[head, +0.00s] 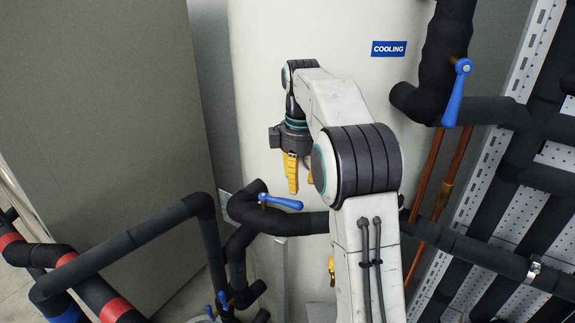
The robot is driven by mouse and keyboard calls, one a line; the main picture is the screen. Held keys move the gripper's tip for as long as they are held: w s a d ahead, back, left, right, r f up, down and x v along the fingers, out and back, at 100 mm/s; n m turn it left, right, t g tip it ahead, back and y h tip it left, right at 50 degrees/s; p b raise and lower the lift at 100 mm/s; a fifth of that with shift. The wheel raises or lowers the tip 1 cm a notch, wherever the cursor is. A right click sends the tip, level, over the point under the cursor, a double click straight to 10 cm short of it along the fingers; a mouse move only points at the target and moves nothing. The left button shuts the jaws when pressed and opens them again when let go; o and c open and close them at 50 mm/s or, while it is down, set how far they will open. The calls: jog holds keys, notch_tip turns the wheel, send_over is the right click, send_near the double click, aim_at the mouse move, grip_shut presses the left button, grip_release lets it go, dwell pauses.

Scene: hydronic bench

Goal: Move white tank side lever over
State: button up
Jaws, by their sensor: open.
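The white tank (265,60) stands upright behind my arm and bears a blue COOLING label (389,48). A blue lever (281,202) sits on a black insulated pipe at the tank's lower front, lying nearly level with its free end to the right. Another blue lever (458,92) is on the piping at the tank's right and stands nearly upright. My gripper (302,184) has yellow fingers pointing down and is open and empty. In the picture it is just above the level lever's free end, apart from it; depth is unclear. My arm partly hides one finger.
Smaller blue levers (222,301) show low at the bottom. A black pipe (130,240) bends across the lower left, before a grey panel (110,100). Copper pipes (425,180) and a perforated white rack (490,160) stand at the right. My arm hides part of the tank front.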

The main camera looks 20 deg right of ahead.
aim_at(298, 202)
jog(key=shift+f+b, duration=3.6)
jog(key=shift+f, duration=0.3)
jog(key=c, duration=0.4)
